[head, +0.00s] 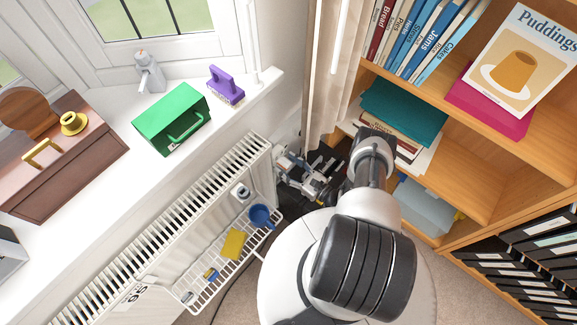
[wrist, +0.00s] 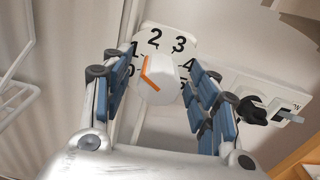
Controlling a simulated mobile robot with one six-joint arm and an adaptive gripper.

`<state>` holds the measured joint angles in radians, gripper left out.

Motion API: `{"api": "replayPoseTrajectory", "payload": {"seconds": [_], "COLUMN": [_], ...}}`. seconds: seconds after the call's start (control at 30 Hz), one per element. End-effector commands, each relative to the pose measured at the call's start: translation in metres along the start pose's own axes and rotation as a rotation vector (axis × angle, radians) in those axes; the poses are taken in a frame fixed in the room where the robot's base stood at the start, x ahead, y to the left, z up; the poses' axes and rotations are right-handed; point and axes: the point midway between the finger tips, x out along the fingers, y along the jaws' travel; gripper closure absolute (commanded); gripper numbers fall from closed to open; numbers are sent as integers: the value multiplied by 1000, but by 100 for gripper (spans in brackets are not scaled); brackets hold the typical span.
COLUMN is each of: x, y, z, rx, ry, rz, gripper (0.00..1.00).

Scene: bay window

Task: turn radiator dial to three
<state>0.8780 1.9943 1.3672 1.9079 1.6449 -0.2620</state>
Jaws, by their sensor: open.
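The radiator dial is a white knob (wrist: 160,80) with an orange pointer stripe, in front of a white plate with black numbers (wrist: 168,40). The stripe points up and left, towards the gap between 1 and 2; the exact reading is hard to tell. The 3 is at the plate's upper right. My gripper (wrist: 155,77) is open, with one blue-padded finger on each side of the knob. I cannot tell whether the pads touch it. In the head view my gripper (head: 303,175) is at the radiator's far end, and the dial cannot be made out there.
The white radiator (head: 160,228) runs below the sill. A wire rack (head: 215,283) with a blue mug (head: 261,216) and yellow cloth (head: 234,244) hangs from it. A black plug (wrist: 252,110) is right of the dial. A wooden bookcase (head: 480,130) stands right of my arm.

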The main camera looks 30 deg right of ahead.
Motion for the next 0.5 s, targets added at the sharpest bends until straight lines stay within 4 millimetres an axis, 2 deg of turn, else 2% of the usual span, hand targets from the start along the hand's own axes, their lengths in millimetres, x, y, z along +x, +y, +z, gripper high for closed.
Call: {"api": "replayPoseTrajectory", "payload": {"seconds": [0.07, 0.5], "x": [0, 0], "y": [0, 0], "z": [0, 0], "rx": [0, 0], "ry": [0, 0], "rz": [0, 0], "gripper": [49, 78]}}
